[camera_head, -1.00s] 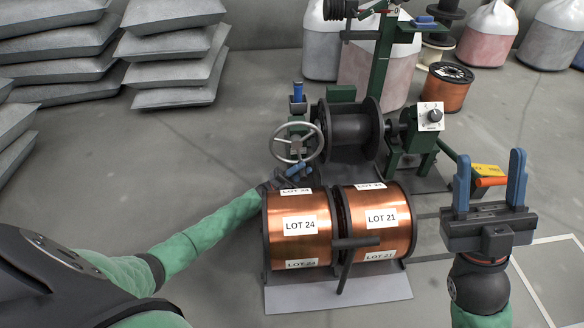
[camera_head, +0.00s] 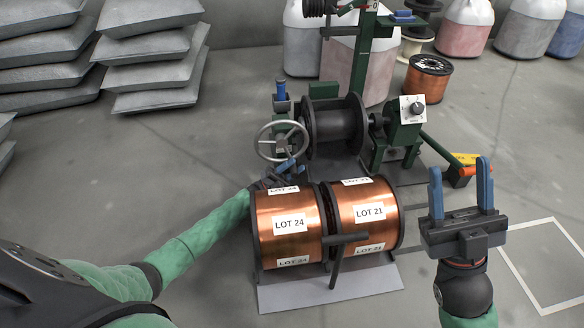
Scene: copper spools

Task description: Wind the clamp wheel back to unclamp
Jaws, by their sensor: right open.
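The clamp wheel (camera_head: 267,147) is a grey spoked handwheel on the left side of the green winding machine (camera_head: 362,60). My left gripper (camera_head: 285,168) is at the wheel's lower right rim, with its blue fingers close to or touching it. The spools partly hide this gripper, and I cannot tell whether its fingers are closed on the rim. A dark empty spool (camera_head: 333,125) sits in the machine right of the wheel. My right gripper (camera_head: 461,190) is raised at the right, open and empty, its blue fingers pointing up.
Two copper spools, LOT 24 (camera_head: 275,248) and LOT 21 (camera_head: 384,232), stand on a rack in front of the machine. A control box with a knob (camera_head: 414,109) is right of the empty spool. Grey sacks (camera_head: 150,60) are stacked at the left. White floor lines mark free floor at right.

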